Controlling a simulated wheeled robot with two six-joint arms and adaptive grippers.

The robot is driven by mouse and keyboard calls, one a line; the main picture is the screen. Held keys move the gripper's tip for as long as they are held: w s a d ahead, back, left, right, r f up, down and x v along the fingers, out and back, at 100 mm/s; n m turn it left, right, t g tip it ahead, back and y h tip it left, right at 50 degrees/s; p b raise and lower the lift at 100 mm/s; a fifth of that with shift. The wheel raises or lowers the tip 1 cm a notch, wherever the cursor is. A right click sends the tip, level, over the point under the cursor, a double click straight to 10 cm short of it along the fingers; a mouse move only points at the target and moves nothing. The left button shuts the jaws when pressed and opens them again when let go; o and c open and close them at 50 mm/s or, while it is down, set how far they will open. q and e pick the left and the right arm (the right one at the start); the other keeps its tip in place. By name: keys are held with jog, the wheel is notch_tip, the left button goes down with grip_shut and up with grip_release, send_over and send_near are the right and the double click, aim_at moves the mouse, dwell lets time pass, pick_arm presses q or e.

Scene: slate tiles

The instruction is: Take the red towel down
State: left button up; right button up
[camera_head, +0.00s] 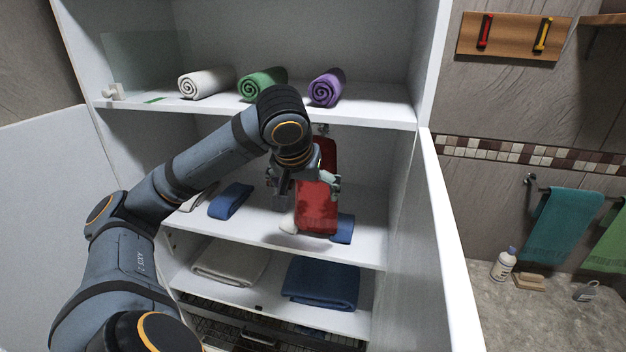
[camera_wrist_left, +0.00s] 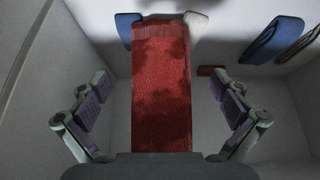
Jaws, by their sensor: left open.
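The red towel (camera_head: 318,205) hangs inside the white cabinet, below a small hook (camera_head: 322,128) under the upper shelf. My left gripper (camera_head: 306,182) is at the towel, with one finger on each side of it. In the left wrist view the towel (camera_wrist_left: 160,95) runs down the middle between the spread fingers of the gripper (camera_wrist_left: 160,88). A gap shows on both sides, so the fingers are apart from the cloth. The towel's top is partly hidden by my arm in the head view. My right gripper is not in view.
Rolled white (camera_head: 206,82), green (camera_head: 262,83) and purple (camera_head: 327,88) towels stand on the upper shelf (camera_head: 370,112). Folded white (camera_head: 230,264) and blue (camera_head: 320,283) towels lie lower. The cabinet's side wall (camera_head: 400,200) is close on the right.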

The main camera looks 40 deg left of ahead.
aim_at(315, 186)
pick_arm(q)
jog(key=w+a+f+p, duration=0.1)
jog(key=w, duration=0.1)
jog(key=w+a+f+p, duration=0.1)
jog(key=w+p, duration=0.1)
jog(key=w+a+f+p, duration=0.1)
jog(key=w+p, duration=0.1)
jog(key=shift+w+a+f, duration=0.4)
jog(key=shift+f, duration=0.25)
jog(key=shift+c, duration=0.3)
jog(key=c, duration=1.3)
jog(key=shift+r, duration=0.15)
jog(key=shift+c, duration=0.2)
